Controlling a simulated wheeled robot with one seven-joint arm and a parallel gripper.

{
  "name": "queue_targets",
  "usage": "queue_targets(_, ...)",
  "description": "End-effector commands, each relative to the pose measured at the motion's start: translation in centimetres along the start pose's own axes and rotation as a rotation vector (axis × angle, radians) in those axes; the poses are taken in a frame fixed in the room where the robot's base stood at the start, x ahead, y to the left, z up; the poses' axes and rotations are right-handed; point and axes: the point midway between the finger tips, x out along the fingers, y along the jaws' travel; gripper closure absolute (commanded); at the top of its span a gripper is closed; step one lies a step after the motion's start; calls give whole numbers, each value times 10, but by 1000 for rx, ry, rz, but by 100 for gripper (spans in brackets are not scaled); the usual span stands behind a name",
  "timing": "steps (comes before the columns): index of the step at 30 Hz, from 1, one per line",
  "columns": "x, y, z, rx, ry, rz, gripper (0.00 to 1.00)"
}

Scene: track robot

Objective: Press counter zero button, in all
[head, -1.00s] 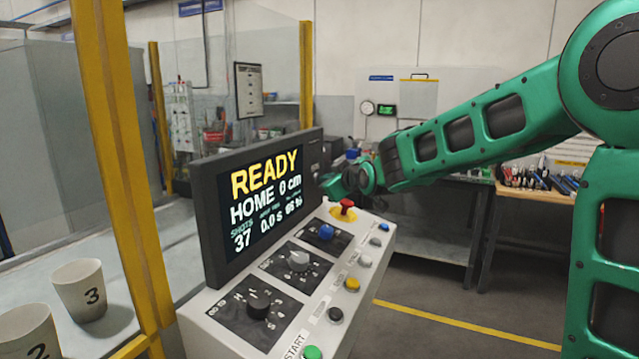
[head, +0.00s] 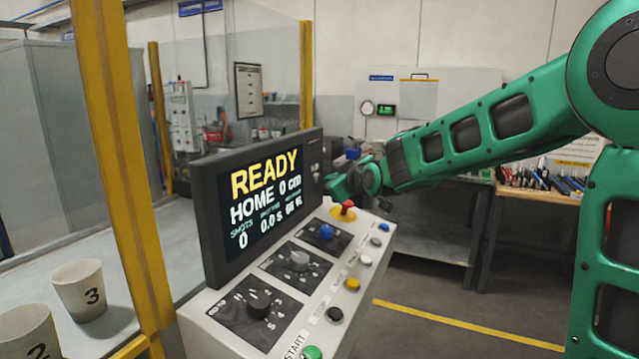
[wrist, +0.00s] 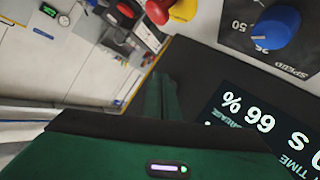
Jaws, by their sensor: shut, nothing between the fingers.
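The control panel's screen (head: 262,205) reads READY, HOME 0 cm, and SHOTS 0. Its dark frame (head: 315,148) has small marks at the right end, beside my gripper (head: 330,186). My gripper is shut and empty, at the right edge of the screen frame. In the wrist view the green fingers (wrist: 160,97) are together over the dark frame. Part of the screen (wrist: 262,125) shows there, at lower right. I cannot make out a counter zero button; that part of the frame is small or partly hidden by the gripper. Contact cannot be told.
A red stop knob (head: 347,206) on yellow sits just below my gripper. A blue knob (head: 326,232), a grey knob (head: 299,261), a black knob (head: 258,305) and several push buttons, including a green one (head: 312,352), cover the console. Cups (head: 79,290) stand left behind a yellow post (head: 118,170).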

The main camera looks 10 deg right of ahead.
Motion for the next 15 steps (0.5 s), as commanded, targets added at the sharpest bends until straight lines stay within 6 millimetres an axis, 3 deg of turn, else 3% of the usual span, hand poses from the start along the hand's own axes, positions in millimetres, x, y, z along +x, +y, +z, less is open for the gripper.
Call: queue_targets(15, -7, 6, 6, 1, -2, 2, 100)
